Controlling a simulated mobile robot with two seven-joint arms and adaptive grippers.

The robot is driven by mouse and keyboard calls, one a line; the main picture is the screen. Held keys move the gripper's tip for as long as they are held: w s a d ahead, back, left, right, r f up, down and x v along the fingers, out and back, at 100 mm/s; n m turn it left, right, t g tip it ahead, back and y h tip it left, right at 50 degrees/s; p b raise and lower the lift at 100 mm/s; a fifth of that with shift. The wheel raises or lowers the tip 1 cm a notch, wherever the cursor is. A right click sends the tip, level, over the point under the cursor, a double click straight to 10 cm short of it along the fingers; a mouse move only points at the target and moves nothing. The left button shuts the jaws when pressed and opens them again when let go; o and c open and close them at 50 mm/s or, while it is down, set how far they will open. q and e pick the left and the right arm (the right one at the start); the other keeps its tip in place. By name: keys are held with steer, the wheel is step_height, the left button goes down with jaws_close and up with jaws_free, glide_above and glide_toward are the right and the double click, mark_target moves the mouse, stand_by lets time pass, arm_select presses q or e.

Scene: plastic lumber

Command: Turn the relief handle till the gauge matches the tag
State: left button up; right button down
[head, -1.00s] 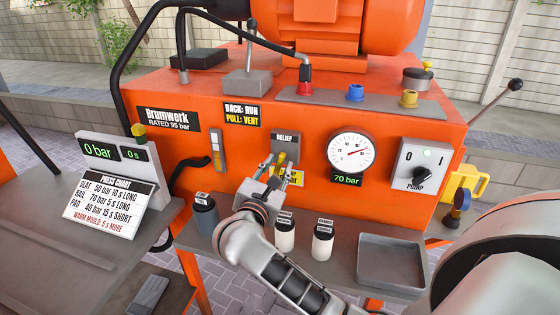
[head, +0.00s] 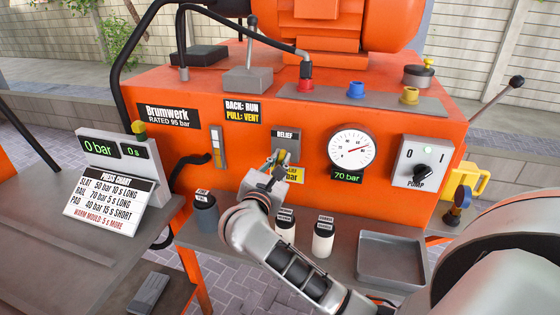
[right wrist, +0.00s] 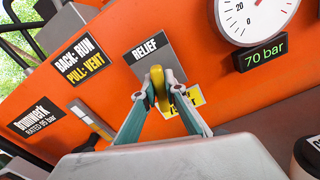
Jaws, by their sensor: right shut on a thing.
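The yellow relief handle (right wrist: 160,84) stands on the grey RELIEF plate (head: 286,141) on the front of the orange machine. My right gripper (head: 278,160) is shut on the handle, with a fingertip on each side of it in the right wrist view. The round gauge (head: 352,149) is to the right of the plate, and the green display (head: 346,176) below it reads 70 bar. A yellow tag (head: 297,175) sits below the handle, mostly hidden by my gripper; its writing cannot be read. My left gripper is not in view.
A press chart (head: 110,197) and a display reading 0 bar (head: 98,147) stand at the left. The pump switch (head: 422,163) is right of the gauge.

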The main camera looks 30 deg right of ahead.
steer(key=f+m+b, duration=0.1)
steer(key=m+b, duration=0.2)
steer(key=b, duration=0.2)
steer(key=shift+f, duration=0.1)
steer(key=shift+m+b, duration=0.6)
steer(key=shift+b, duration=0.4)
steer(key=shift+s+r+m+b, duration=0.1)
steer(key=shift+r+m+b, duration=0.15)
steer(key=shift+m+b, duration=0.6)
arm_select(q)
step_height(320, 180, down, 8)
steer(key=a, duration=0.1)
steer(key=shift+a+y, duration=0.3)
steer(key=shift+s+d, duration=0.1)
arm_select(e)
steer(key=shift+r, duration=0.2)
steer(key=c, duration=2.1)
jaws_free()
steer(key=shift+d, duration=0.1)
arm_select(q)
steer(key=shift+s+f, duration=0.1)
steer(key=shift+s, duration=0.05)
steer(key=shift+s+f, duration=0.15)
